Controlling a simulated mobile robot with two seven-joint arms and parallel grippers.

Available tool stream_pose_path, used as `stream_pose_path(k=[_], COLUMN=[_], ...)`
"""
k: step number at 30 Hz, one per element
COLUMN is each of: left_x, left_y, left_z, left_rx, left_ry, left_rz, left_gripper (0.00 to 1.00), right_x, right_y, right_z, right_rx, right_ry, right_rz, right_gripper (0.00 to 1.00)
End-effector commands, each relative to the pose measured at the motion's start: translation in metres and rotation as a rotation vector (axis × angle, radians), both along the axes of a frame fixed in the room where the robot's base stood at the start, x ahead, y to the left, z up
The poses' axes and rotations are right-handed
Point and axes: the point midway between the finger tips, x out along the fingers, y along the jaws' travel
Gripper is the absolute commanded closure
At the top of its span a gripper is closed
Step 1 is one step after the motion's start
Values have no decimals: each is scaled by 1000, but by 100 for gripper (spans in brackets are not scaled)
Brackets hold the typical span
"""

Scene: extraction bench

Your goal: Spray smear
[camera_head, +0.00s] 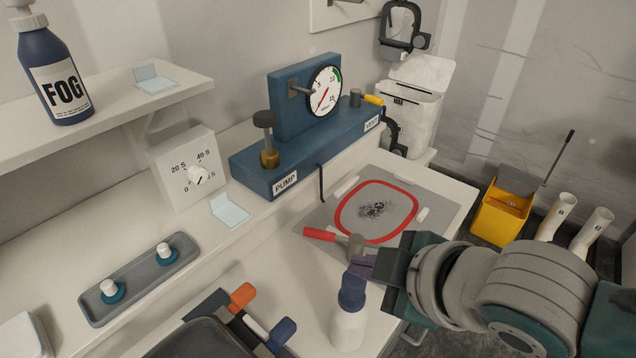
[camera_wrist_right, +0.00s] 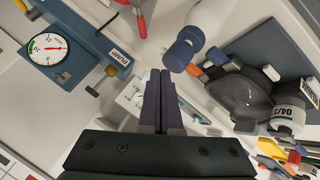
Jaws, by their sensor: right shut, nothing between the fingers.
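The dark smear (camera_head: 376,209) lies inside a red outline (camera_head: 341,207) on a grey mat (camera_head: 318,216) on the bench. A white bottle with a blue cap (camera_head: 350,315) stands upright nearer to me; it also shows in the right wrist view (camera_wrist_right: 205,22). My right gripper (camera_head: 362,266) is beside the top of the bottle's cap, with its fingers shut and empty. In the right wrist view the closed fingertips (camera_wrist_right: 160,76) point just left of the cap; I cannot tell whether they touch it. A blue FOG bottle (camera_head: 55,85) stands on the shelf. My left gripper is not in view.
A red-handled tool (camera_head: 320,234) lies on the mat's near edge. The blue pump unit (camera_head: 262,165) with its gauge (camera_head: 324,90) stands behind, left of the mat. A timer box (camera_head: 186,170) and a grey tray with two knobs (camera_head: 140,284) are left. A yellow bucket (camera_head: 500,218) stands on the floor.

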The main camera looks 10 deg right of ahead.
Motion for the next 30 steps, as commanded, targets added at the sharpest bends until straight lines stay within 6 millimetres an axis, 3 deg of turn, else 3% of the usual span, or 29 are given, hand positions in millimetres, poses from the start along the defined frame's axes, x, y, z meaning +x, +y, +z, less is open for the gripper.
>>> stream_pose_path(k=[30], left_x=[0], left_y=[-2], left_z=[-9], left_rx=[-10], left_ry=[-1], left_rz=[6], left_gripper=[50], right_x=[0], right_y=[0], right_z=[-13], right_rx=[0], right_ry=[0], right_rz=[0], right_gripper=[100])
